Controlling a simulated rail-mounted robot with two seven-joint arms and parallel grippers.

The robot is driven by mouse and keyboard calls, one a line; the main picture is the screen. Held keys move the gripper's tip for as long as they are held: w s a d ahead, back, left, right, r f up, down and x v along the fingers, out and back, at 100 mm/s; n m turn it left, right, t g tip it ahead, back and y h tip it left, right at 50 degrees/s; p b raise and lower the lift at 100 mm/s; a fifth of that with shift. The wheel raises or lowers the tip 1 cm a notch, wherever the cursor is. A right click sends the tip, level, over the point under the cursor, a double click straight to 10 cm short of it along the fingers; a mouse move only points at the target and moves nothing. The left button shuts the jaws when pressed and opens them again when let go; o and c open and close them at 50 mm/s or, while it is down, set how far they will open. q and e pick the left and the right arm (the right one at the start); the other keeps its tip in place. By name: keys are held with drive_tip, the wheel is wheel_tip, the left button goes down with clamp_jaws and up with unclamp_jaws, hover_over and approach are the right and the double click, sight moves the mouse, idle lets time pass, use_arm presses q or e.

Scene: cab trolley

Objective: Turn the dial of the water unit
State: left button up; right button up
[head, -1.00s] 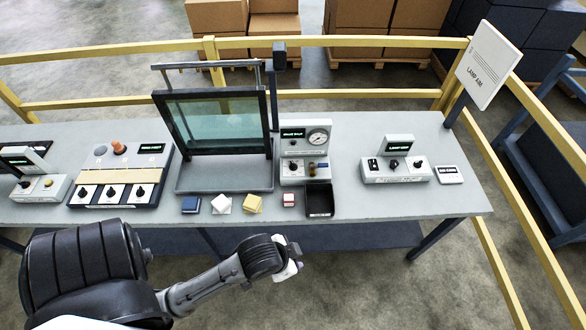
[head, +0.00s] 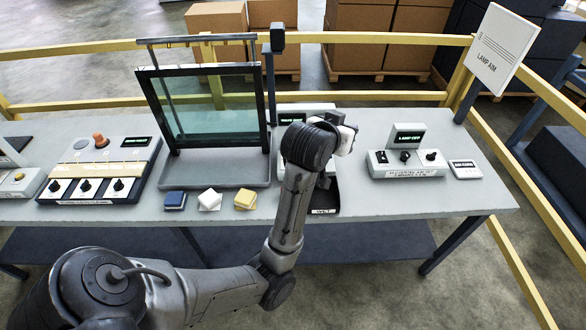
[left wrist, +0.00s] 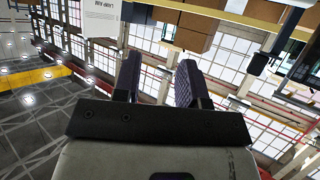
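The gauge unit (head: 290,112), which I take for the water unit, stands right of the framed glass panel on the table in the head view. Only its top and part of its display show; its gauge and any dial are hidden behind my left arm. My left gripper (head: 347,137) is in front of this unit, at its right side; contact cannot be told. In the left wrist view my left gripper (left wrist: 158,78) has its two dark fingers apart with nothing between them. My right gripper is not in view.
The glass panel (head: 210,105) stands in a grey tray. Blue (head: 175,200), white (head: 209,200) and yellow (head: 245,200) blocks lie in front. A black tray (head: 325,205) is partly behind my arm. A lamp unit (head: 405,170) stands right, a three-knob console (head: 90,188) left.

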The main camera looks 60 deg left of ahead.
use_arm(q)
drive_tip(key=w+a+f+n+g+y+b, duration=0.15)
drive_tip(key=a+n+b, duration=0.25)
drive_tip(key=a, duration=0.4)
drive_tip(key=w+a+f+n+g+y+b, duration=0.1)
drive_tip(key=a+n+g+b, duration=0.1)
drive_tip(key=a+n+b, duration=0.4)
drive_tip(key=a+f+g+h+b, duration=0.1)
drive_tip(key=a+f+g+b, duration=0.1)
drive_tip(key=f, duration=0.7)
drive_tip(key=a+f+n+g+h+b, duration=0.1)
drive_tip(key=a+f+g, duration=0.2)
drive_tip(key=f, duration=0.6)
drive_tip(key=a+f+g+h+b, duration=0.1)
drive_tip(key=a+f+g+b, duration=0.1)
drive_tip(key=a+f, duration=0.3)
wheel_tip(320, 180, down, 4)
drive_tip(key=shift+s+a+f+n+g+b, duration=0.1)
drive_tip(key=shift+s+f+n+g+b, duration=0.1)
drive_tip(key=shift+n+g+b, duration=0.3)
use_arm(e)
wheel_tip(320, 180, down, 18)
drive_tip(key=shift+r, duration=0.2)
use_arm(q)
drive_tip(key=shift+c, duration=0.3)
drive_tip(key=shift+c, duration=0.7)
drive_tip(key=shift+w, duration=0.1)
clamp_jaws()
